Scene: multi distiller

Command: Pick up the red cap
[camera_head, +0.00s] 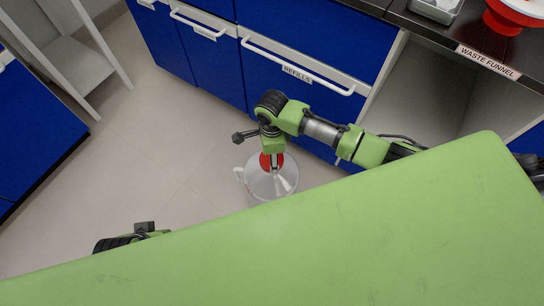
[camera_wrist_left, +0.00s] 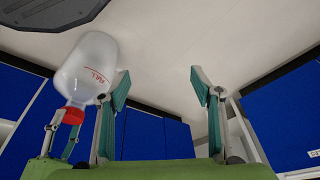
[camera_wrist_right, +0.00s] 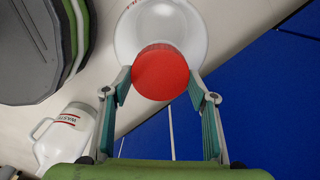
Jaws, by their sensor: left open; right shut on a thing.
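The red cap (camera_wrist_right: 160,72) sits between the fingertips of my right gripper (camera_wrist_right: 160,85), which is shut on its sides. Behind it in the right wrist view is a pale translucent bottle (camera_wrist_right: 134,30). In the left wrist view the cap (camera_wrist_left: 73,116) is at the neck of the bottle (camera_wrist_left: 90,62), with the right fingers against it. I cannot tell whether it is loose on the neck. In the head view the cap (camera_head: 265,161) shows above the clear bottle (camera_head: 284,184). My left gripper (camera_wrist_left: 162,85) is open and empty, apart from the bottle.
A white jug (camera_wrist_right: 55,145) with a handle and waste label stands on the floor beside the bottle. Blue drawers (camera_head: 300,45) and a dark counter (camera_head: 470,45) with a red funnel (camera_head: 505,18) stand behind. Floor is free to the left.

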